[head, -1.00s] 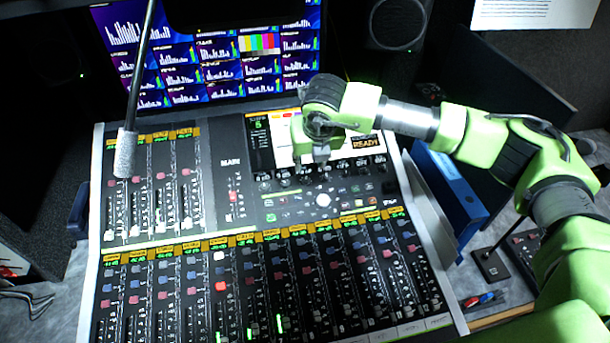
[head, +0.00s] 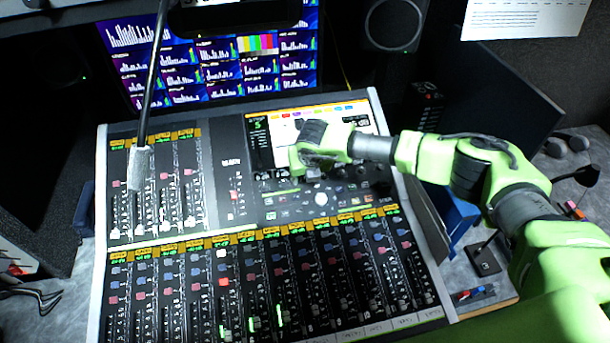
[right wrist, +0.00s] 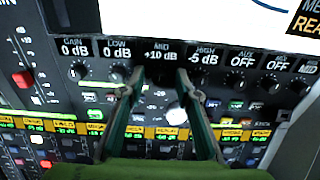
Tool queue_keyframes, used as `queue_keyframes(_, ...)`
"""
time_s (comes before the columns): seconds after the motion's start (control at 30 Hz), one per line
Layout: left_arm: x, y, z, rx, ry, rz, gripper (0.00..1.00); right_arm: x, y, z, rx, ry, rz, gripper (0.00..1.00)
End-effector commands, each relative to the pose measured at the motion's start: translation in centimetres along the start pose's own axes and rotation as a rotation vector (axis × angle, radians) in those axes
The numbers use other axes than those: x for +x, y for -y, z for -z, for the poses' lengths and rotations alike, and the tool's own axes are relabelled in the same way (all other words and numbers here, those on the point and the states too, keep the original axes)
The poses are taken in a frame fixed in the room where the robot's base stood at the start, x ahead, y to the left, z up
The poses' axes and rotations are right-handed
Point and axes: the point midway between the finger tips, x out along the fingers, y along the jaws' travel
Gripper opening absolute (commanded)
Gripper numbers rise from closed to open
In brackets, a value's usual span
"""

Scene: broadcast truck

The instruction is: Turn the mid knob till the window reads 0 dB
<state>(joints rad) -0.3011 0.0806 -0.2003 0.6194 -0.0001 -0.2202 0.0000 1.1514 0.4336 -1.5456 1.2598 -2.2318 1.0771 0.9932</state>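The mixing console (head: 228,190) lies ahead with a row of black knobs under small windows. In the right wrist view, the MID window (right wrist: 160,55) reads +10 dB. The mid knob's place is just below that window, between my fingers; the knob itself is dark and hard to make out. My right gripper (right wrist: 157,76) is open, one finger on each side of that spot. I cannot tell whether either finger touches the knob. In the head view my right gripper (head: 306,172) is over the knob row and hides part of it. My left gripper is not in view.
The GAIN window (right wrist: 75,47) and LOW window (right wrist: 117,49) read 0 dB; the HIGH window (right wrist: 204,53) reads -5 dB. Neighbouring knobs stand close on both sides. A blue binder (head: 457,213) stands at the right.

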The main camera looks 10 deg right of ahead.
Motion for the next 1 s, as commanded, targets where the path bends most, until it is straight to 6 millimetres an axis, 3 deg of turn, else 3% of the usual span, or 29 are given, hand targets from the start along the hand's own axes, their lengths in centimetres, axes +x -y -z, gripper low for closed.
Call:
queue_keyframes(0.1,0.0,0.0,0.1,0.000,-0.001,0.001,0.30,0.0,0.0,0.0,0.000,0.000,0.000,0.28)
queue_keyframes(0.2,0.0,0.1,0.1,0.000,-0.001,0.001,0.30,0.0,0.0,0.0,0.000,0.000,0.000,0.02)
queue_keyframes(0.23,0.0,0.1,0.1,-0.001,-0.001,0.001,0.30,0.0,0.0,0.0,0.000,0.000,0.000,0.00)
queue_keyframes(0.67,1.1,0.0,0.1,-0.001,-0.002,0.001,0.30,0.2,0.0,0.0,-0.049,0.002,-0.001,0.00)
queue_keyframes(1.0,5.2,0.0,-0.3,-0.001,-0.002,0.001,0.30,0.6,-0.1,0.1,-0.289,0.004,0.001,0.00)
